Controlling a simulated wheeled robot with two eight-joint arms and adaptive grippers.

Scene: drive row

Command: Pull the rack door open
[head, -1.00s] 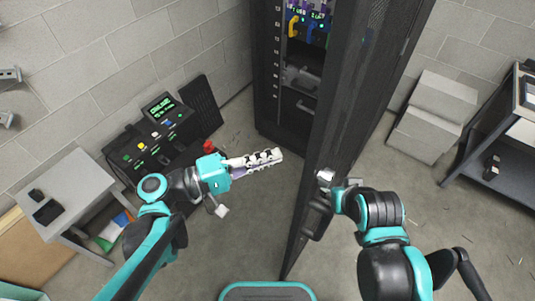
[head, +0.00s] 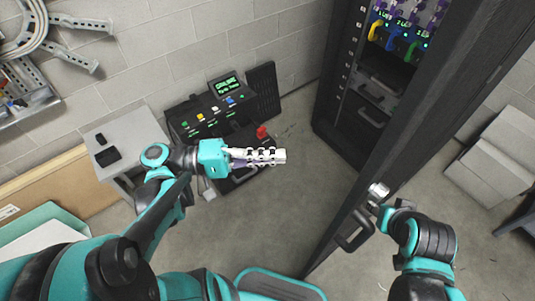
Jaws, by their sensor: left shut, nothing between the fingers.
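The rack door (head: 417,130) is a tall dark panel standing swung out from the black rack (head: 345,95), so the rack's inside shows to its left. A dark handle (head: 355,231) is on the door near its lower free end. My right gripper (head: 377,193) is at the door's right side, just above and right of the handle. Its fingers are mostly hidden, and I cannot tell if they touch the door. My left gripper (head: 282,156) is shut and empty, held over the floor to the left of the door, apart from it.
A black console (head: 215,112) with coloured buttons and a red knob stands by the wall behind my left gripper. A small grey table (head: 125,135) is left of it. Pale boxes (head: 497,160) stand on the right. Bare floor (head: 300,195) lies between console and door.

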